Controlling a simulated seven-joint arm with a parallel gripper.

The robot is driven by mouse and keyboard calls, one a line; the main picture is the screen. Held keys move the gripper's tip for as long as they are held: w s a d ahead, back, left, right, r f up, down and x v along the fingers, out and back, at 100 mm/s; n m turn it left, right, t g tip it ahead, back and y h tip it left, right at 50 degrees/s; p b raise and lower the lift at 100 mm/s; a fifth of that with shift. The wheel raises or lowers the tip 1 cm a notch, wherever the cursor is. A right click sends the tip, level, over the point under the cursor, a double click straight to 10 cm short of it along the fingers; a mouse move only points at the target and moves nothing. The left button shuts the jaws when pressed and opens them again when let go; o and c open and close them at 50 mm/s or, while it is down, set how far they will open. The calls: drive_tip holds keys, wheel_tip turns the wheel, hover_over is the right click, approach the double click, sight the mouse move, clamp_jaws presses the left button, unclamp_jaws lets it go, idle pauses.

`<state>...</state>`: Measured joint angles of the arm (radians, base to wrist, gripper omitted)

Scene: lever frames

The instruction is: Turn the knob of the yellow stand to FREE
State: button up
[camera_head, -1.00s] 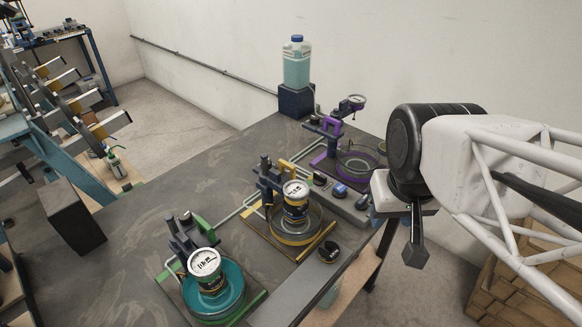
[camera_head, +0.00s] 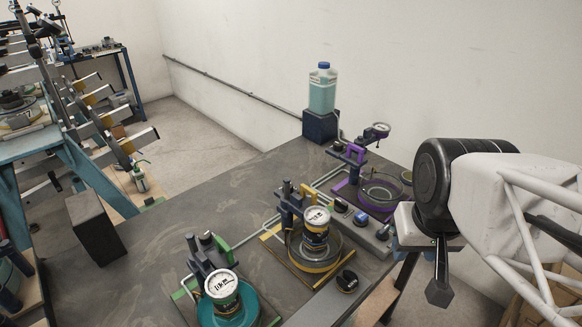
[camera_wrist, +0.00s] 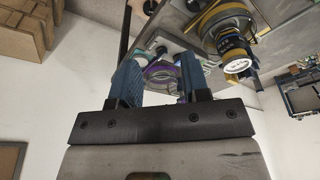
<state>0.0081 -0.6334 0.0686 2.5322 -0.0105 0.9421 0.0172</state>
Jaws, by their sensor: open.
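The yellow stand (camera_head: 322,262) is in the middle of the table in the head view, with a yellow-edged base, a round ring and a dark can with a white dial on it. It also shows at the upper right of the wrist view (camera_wrist: 210,18). A grey block with several small knobs (camera_head: 361,218) runs along its right side; a round black knob (camera_head: 347,281) lies nearer the table edge. I cannot read any label or tell which knob is the stand's. My gripper (camera_wrist: 160,76) is open and empty, right of the table and apart from the stand (camera_head: 438,292).
A purple stand (camera_head: 352,178) is behind and right, nearer my gripper. A green stand with a teal ring (camera_head: 240,305) is at front left. A jug (camera_head: 322,92) stands on a dark block at the back. The left tabletop is largely clear.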

drive_tip(key=w+a+r+m+g, duration=0.1)
drive_tip(key=w+a, duration=0.3)
drive_tip(key=w, duration=0.4)
drive_tip(key=w+a+m, duration=0.1)
drive_tip(key=w+a, duration=0.3)
drive_tip(key=w, duration=0.4)
drive_tip(key=shift+m+g, duration=0.6)
drive_tip(key=shift+g, duration=0.2)
drive_tip(key=w+a+f, duration=0.1)
drive_tip(key=w+a, duration=0.3)
drive_tip(key=w+a+f, duration=0.2)
drive_tip(key=w+a, duration=0.2)
drive_tip(key=w, duration=0.1)
drive_tip(key=w+a+f, duration=0.1)
drive_tip(key=w+a, duration=0.3)
drive_tip(key=a, duration=0.1)
drive_tip(key=shift+w+a+f, duration=0.1)
drive_tip(key=shift+w+f, duration=0.05)
drive_tip(key=shift+f, duration=0.25)
drive_tip(key=shift+w+a+f, duration=0.1)
drive_tip(key=shift+w+a, duration=0.05)
drive_tip(key=shift+a, duration=0.15)
drive_tip(key=shift+f, duration=0.15)
drive_tip(key=shift+f, duration=3.75)
